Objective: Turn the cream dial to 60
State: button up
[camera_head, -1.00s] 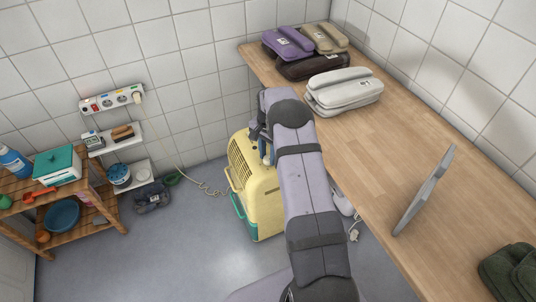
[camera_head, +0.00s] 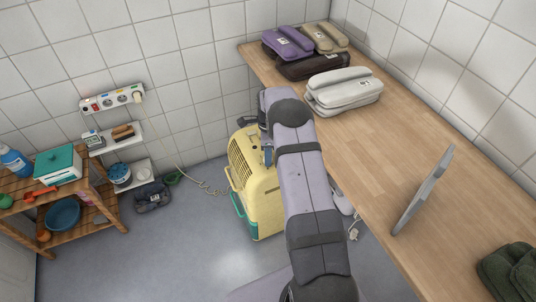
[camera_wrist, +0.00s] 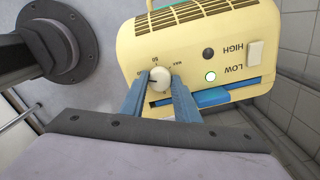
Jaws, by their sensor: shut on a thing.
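The cream dial (camera_wrist: 160,75) is a small round knob on the panel of a pale yellow machine (camera_wrist: 200,28), which shows upside down in the wrist view. My gripper (camera_wrist: 160,88) has one blue finger on each side of the dial and is shut on it. The marks "80" and "MAX" show beside the dial; other marks are hidden by the fingers. I cannot read surely where the dial's dark line points. In the head view the yellow machine (camera_head: 262,200) stands on the floor, partly behind my arm.
A lit round lamp (camera_wrist: 210,76), a dark button (camera_wrist: 208,53) and a cream switch (camera_wrist: 255,50) by HIGH and LOW share the panel. A wooden counter (camera_head: 400,130) runs along the right. A wooden shelf (camera_head: 85,190) stands left; the floor between is mostly open.

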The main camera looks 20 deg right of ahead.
jog(key=shift+m, duration=0.6)
jog(key=o, duration=1)
jog(key=shift+o, duration=0.2)
jog(key=shift+r, duration=3.7)
